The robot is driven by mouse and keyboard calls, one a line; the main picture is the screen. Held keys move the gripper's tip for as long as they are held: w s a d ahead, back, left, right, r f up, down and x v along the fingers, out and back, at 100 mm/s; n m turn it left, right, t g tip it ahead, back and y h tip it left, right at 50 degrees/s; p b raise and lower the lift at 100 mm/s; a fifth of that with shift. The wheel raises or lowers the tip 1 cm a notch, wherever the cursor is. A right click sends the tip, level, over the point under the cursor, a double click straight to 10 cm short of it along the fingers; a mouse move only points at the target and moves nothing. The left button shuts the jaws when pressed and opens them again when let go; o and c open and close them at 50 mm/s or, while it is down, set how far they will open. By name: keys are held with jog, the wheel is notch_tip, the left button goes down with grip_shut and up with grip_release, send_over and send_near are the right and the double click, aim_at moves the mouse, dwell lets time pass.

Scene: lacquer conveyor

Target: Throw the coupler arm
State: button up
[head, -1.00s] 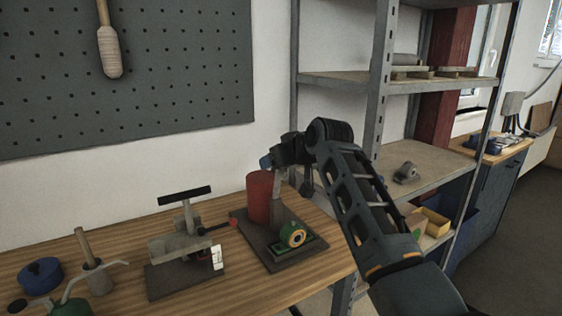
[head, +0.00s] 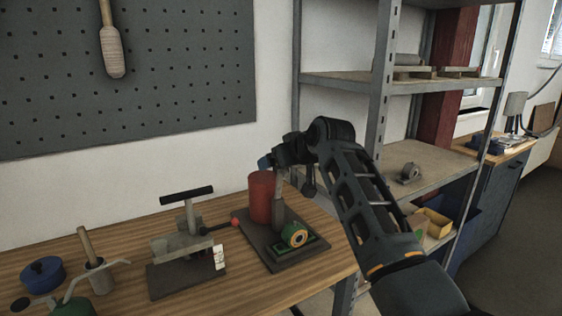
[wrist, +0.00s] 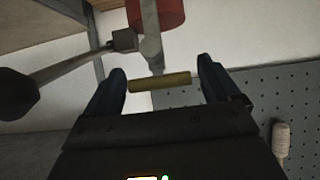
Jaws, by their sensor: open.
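A fixture on a dark base plate (head: 275,255) stands at the right end of the bench, with a red cylinder (head: 261,197) and a grey post (head: 278,207). In the wrist view the post (wrist: 149,40) carries a yellow bar (wrist: 160,82) and a side lever ending in a dark ball knob (wrist: 17,93). Which part is the coupler arm is not labelled. My gripper (wrist: 163,72) is open, with the yellow bar between its blue fingers and gaps on both sides. In the head view my gripper (head: 266,162) is above the red cylinder, partly hidden by my wrist.
A green and yellow roller (head: 294,235) sits on the same plate. To the left is a clamp device with a black T-handle (head: 186,195) and a red knob (head: 235,222). A blue pot (head: 43,275) is further left. A metal shelf (head: 400,165) stands at right.

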jog(key=b+v, duration=0.1)
jog(key=v, duration=0.6)
jog(key=shift+s+d, duration=0.15)
jog(key=shift+s, duration=0.05)
jog(key=shift+r, duration=0.1)
